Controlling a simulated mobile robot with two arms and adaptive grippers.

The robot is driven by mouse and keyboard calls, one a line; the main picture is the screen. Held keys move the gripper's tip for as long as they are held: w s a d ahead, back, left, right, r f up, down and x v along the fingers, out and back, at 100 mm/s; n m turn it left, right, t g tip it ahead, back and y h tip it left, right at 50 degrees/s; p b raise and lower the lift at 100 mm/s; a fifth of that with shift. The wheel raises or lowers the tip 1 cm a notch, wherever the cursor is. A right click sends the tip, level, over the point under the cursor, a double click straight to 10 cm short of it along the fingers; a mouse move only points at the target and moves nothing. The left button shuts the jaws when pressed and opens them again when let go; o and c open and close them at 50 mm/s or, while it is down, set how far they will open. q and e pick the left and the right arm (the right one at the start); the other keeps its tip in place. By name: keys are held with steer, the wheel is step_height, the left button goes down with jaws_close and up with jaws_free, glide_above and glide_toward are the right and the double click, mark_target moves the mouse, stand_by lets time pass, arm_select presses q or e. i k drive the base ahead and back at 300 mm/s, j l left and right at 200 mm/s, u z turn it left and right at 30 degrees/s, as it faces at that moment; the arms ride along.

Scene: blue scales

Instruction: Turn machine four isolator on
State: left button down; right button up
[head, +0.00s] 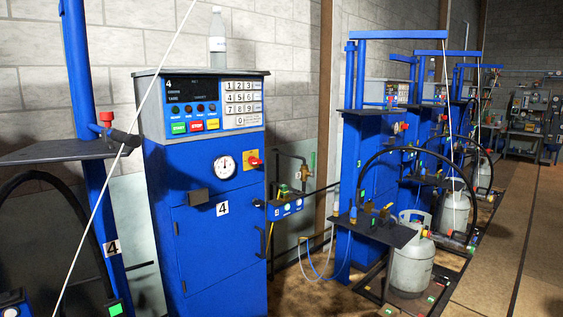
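Machine four is a blue cabinet (172,243) with a white "4" label, standing left of centre in the head view. A red and yellow rotary knob (254,162), which looks like the isolator, sits on the cabinet's upper right, right of a round white gauge (224,167). Its exact setting is too small to tell. The control panel (208,104) above has a keypad, a dark display showing "4", and green, red and yellow buttons. Neither of my grippers is in view.
A blue post (82,80) with a dark shelf (60,151) stands at the left, crossed by a thin white line. A bottle (217,45) stands on the cabinet. Similar blue machines and grey gas cylinders (411,262) line the right. Brown floor is open at far right.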

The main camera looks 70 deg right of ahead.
mark_target(252, 160)
steer(key=z, duration=2.2)
steer(key=u, duration=0.5)
steer(key=i+l+u, duration=0.4)
steer(key=l, duration=0.2)
steer(key=l+u, duration=0.2)
steer(key=i+l+u, duration=0.2)
steer(key=l, duration=0.75)
